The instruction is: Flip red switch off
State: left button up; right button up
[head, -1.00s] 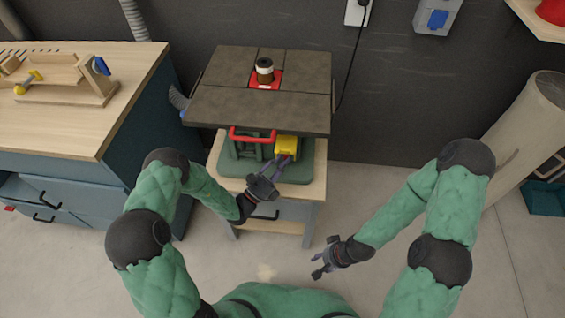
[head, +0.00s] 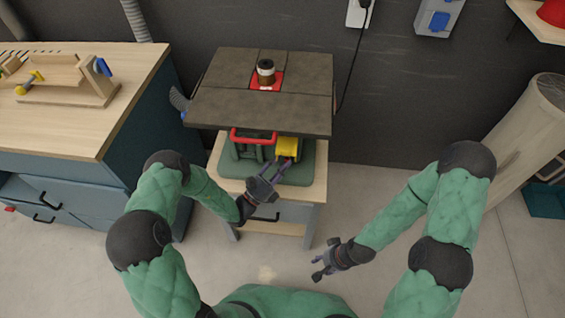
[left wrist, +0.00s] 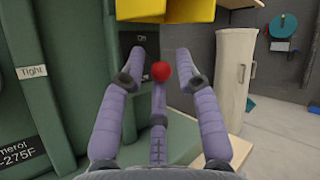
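The red switch (left wrist: 161,71) shows in the left wrist view as a round red knob beside the green machine body (left wrist: 45,90), under a yellow cover (left wrist: 165,10). My left gripper (left wrist: 160,65) has its purple fingers spread around the knob, with gaps visible at the sides. I cannot tell whether the finger behind the knob touches it. In the head view, my left gripper (head: 284,168) is just below the yellow cover (head: 287,147), and the knob cannot be made out there. My right gripper (head: 320,266) is open and empty over the floor, well away from the machine.
The machine's dark tabletop (head: 225,110) overhangs the switch area. The machine stands on a wooden stand (head: 312,190). A workbench (head: 120,125) is to the left, and a beige cylinder (head: 525,125) leans at the right. The floor between the stand and the cylinder is clear.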

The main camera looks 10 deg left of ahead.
pick_arm(q)
jog(key=v, duration=1.1)
jog(key=shift+s+a+f, duration=0.15)
jog(key=shift+a+f, duration=0.1)
